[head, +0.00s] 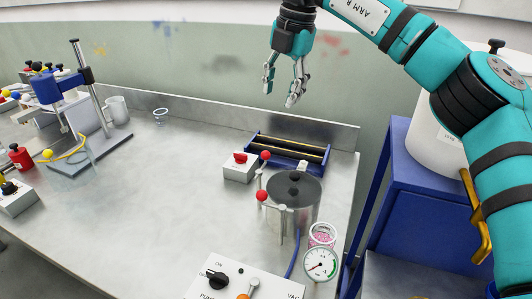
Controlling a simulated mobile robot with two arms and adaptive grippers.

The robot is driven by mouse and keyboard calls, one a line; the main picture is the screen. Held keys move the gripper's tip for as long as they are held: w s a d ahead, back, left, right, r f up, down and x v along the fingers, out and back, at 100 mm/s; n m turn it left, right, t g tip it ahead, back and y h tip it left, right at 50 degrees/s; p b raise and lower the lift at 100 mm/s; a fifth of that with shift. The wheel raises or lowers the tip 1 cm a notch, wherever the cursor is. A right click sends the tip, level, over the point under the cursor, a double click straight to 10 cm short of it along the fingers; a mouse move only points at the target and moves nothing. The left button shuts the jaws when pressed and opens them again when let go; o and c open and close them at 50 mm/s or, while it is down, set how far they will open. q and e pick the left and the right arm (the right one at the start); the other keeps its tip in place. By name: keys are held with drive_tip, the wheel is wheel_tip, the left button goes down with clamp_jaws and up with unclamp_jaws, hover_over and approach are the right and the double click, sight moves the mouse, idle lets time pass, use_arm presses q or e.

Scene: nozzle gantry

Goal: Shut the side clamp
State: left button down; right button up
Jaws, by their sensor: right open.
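A steel pot (304,218) with a dark grey lid (294,188) stands near the right end of the metal bench. Two clamp levers with red ball knobs show at its left side. One knob (265,155) is at the back left, above the lid's level. The other knob (262,196) is at the front left, lower and out from the rim. I cannot tell for sure which one is the side clamp, or whether either is latched. My right gripper (279,96) hangs open and empty, fingers down, high above the back of the bench and apart from the pot. My left gripper is out of view.
A white box with a red switch (240,167) and a blue-framed roller unit (288,150) sit behind the pot. A gauge (320,264), a pink-filled jar (322,236) and a pump panel (240,282) stand in front. The bench's middle (170,190) is clear.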

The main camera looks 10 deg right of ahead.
sight(266, 152)
drive_tip(key=a+f, duration=0.1)
drive_tip(key=f, duration=0.4)
drive_tip(key=w+f, duration=0.1)
drive_tip(key=f, duration=0.5)
drive_tip(key=w+a+f+p, duration=0.1)
drive_tip(key=f, duration=0.4)
drive_tip(key=shift+w+a+f, duration=0.15)
drive_tip(key=shift+a+f, duration=0.15)
drive_tip(key=shift+f, duration=0.1)
clamp_jaws()
